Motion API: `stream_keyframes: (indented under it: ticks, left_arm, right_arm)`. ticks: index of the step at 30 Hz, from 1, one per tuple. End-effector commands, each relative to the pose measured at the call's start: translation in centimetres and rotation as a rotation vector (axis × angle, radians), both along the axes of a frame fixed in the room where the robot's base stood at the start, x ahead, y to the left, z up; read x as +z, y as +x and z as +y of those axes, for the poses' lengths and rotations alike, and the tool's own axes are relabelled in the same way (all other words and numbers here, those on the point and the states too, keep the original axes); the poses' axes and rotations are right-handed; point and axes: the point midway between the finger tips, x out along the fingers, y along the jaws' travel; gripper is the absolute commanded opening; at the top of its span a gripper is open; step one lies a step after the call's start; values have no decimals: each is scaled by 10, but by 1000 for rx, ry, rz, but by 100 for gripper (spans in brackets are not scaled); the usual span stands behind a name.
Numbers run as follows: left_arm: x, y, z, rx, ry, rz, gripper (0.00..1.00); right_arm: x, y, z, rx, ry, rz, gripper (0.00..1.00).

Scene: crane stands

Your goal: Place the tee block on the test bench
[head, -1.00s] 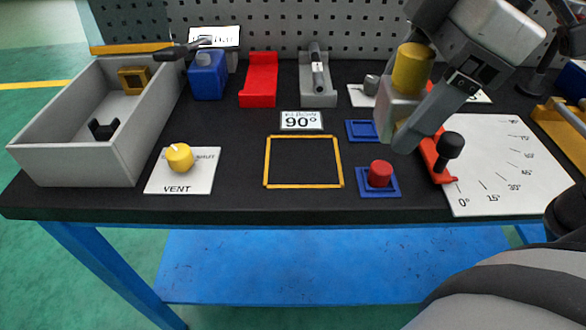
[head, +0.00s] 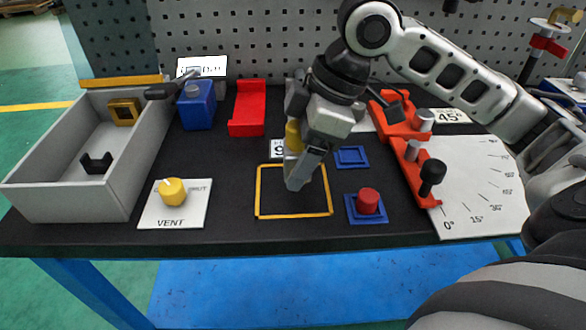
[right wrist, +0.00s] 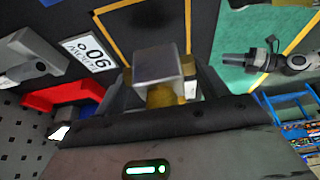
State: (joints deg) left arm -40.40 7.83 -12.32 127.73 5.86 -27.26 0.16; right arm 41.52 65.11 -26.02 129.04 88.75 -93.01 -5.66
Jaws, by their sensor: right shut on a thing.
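The tee block, a grey block with a yellow round part, is in my right gripper (head: 300,178). The gripper points down over the yellow outlined square (head: 265,216) on the black test bench (head: 230,165). I cannot tell whether the block touches the bench.
A grey tray (head: 70,206) stands at the left, near the yellow vent knob (head: 172,191). A red button (head: 368,200) is right of the square. A red fixture (head: 408,165) and white angle plate (head: 465,190) are further right. A red stand (head: 248,108) is behind.

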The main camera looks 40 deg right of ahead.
Motion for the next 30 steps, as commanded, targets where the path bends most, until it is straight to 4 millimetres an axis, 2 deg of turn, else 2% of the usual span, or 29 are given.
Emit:
stream_keyframes:
  ticks: [7, 12, 24, 25, 27, 30]
  left_arm:
    - [0, 1, 0, -1, -1, -7, 36]
    - [-7, 1, 0, -2, 1, -16, 36]
    - [-1, 0, -1, -6, 0, -22, 36]
    - [-2, 0, -1, -6, 0, -21, 36]
    - [-2, 0, -1, -6, 0, -20, 36]
    - [-3, -1, -1, -6, 1, -19, 36]
  right_arm:
    - [-15, 12, 2, -1, 2, -1, 39]
    - [-42, 11, 1, 0, -2, 1, 39]
    - [-46, 11, 1, 0, 0, -1, 39]
    - [-47, 11, 1, 0, -1, 1, 78]
    - [-46, 11, 1, 0, -1, 1, 94]
    - [-46, 11, 1, 0, -1, 1, 94]
